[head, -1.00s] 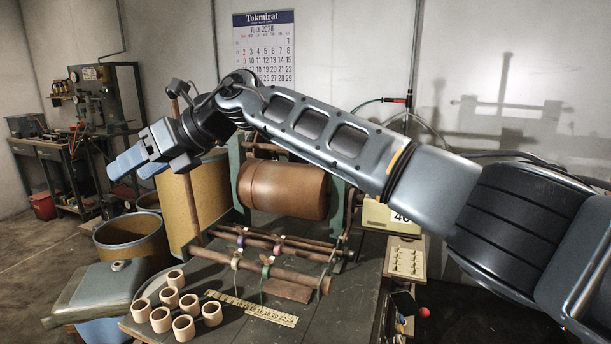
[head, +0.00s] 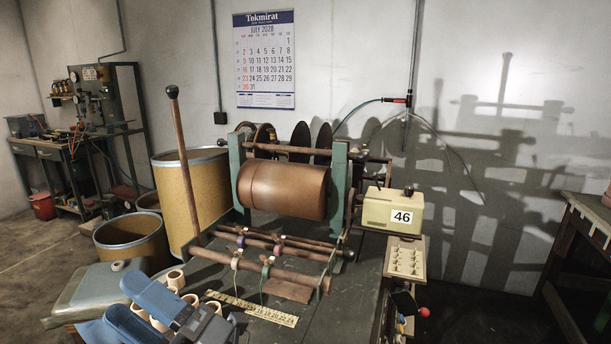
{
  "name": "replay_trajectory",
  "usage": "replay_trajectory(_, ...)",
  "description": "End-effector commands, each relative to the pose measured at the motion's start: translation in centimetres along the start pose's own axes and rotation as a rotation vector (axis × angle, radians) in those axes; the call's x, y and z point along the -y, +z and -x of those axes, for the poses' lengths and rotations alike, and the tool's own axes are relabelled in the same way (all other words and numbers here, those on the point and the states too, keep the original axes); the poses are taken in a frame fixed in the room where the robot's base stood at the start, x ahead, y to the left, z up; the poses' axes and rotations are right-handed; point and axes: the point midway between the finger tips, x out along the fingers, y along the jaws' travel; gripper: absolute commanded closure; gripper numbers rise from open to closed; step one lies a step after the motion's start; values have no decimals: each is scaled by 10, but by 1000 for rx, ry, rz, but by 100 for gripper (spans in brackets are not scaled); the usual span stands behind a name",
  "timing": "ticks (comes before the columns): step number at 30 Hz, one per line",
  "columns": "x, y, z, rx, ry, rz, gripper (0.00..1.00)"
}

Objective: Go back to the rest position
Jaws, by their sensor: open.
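My gripper (head: 142,312) is at the bottom left of the head view, with its blue fingers apart and nothing seen between them. It is in front of the tape cores (head: 176,280), hiding several of them; whether it touches any cannot be told. The winding machine (head: 284,190) with its brown roll stands behind and to the right, clear of my gripper.
A yellow ruler (head: 253,308) lies on the dark bench (head: 335,318). A box marked 46 (head: 392,210) and a switch panel (head: 405,262) sit at the bench's right side. Brown drums (head: 133,243) stand on the left. Open floor lies right of the bench.

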Motion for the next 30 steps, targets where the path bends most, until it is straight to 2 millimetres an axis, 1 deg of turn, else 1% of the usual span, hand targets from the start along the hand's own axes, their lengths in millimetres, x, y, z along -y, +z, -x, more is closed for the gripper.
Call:
replay_trajectory(1,0,-3,18,57,32,-52,43)
replay_trajectory(5,-5,-7,60,198,108,-174,43)
replay_trajectory(11,-12,-18,132,415,214,-340,43)
replay_trajectory(12,-14,-21,147,457,235,-371,43)
replay_trajectory(17,-20,-38,210,630,308,-486,43)
replay_trajectory(18,-22,-44,225,672,325,-512,43)
replay_trajectory(20,-26,-53,248,735,350,-551,43)
replay_trajectory(21,-28,-59,264,778,365,-575,43)
replay_trajectory(23,-32,-70,286,841,388,-610,43)
replay_trajectory(24,-35,-78,301,882,403,-634,43)
replay_trajectory(26,-40,-90,322,943,424,-666,43)
replay_trajectory(27,-44,-99,336,985,435,-686,43)
replay_trajectory(30,-54,-121,369,1084,465,-735,43)
